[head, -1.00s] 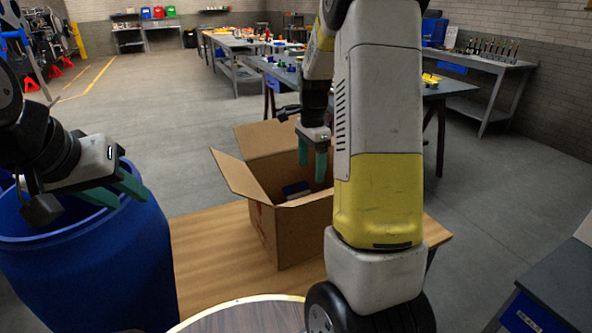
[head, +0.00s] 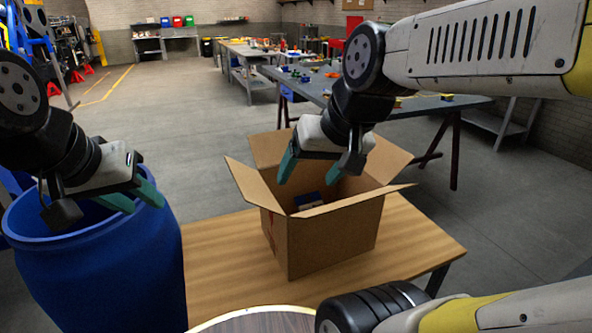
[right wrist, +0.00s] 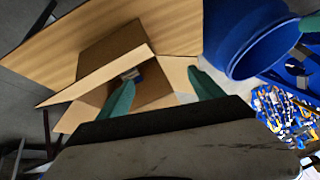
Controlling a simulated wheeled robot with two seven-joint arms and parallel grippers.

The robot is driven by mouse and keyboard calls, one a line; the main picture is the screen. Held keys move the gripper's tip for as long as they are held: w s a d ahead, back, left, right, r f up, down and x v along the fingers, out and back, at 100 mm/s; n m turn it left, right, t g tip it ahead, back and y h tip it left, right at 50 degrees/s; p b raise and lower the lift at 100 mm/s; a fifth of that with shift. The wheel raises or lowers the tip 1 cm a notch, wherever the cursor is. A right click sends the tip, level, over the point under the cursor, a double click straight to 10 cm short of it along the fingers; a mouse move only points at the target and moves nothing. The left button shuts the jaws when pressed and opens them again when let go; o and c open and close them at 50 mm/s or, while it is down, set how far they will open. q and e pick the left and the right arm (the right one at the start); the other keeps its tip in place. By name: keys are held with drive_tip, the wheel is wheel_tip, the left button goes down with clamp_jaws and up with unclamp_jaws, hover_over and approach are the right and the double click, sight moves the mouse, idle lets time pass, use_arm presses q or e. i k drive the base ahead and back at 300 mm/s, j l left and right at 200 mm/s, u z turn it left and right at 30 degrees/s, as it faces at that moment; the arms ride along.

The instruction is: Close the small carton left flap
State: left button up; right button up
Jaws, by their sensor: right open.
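The small open carton (head: 335,243) stands on a wooden table, with its flaps spread outward. Its left flap (head: 244,181) sticks out up and to the left. In the right wrist view the left flap (right wrist: 178,74) lies between the lines of my fingers; I cannot tell whether they touch it. My right gripper (head: 312,170) is open and empty above the carton's opening, to the right of the left flap. It also shows in the right wrist view (right wrist: 162,92). My left gripper (head: 133,197) is open and empty over the blue barrel.
The blue barrel (head: 95,262) stands left of the wooden table (head: 215,262). A blue and white item (head: 308,201) lies inside the carton. The front flap (head: 352,203) leans outward. A round wooden top (head: 258,322) is at the bottom edge. The table left of the carton is clear.

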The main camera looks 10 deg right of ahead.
sight(386, 160)
drive_tip(key=l+u, duration=0.1)
drive_tip(key=l, duration=0.85)
drive_tip(key=l+u, duration=0.1)
drive_tip(key=l, duration=0.9)
drive_tip(key=k+l, duration=0.15)
drive_tip(key=l, duration=0.8)
drive_tip(key=i+z, duration=0.15)
drive_tip(key=z, duration=0.3)
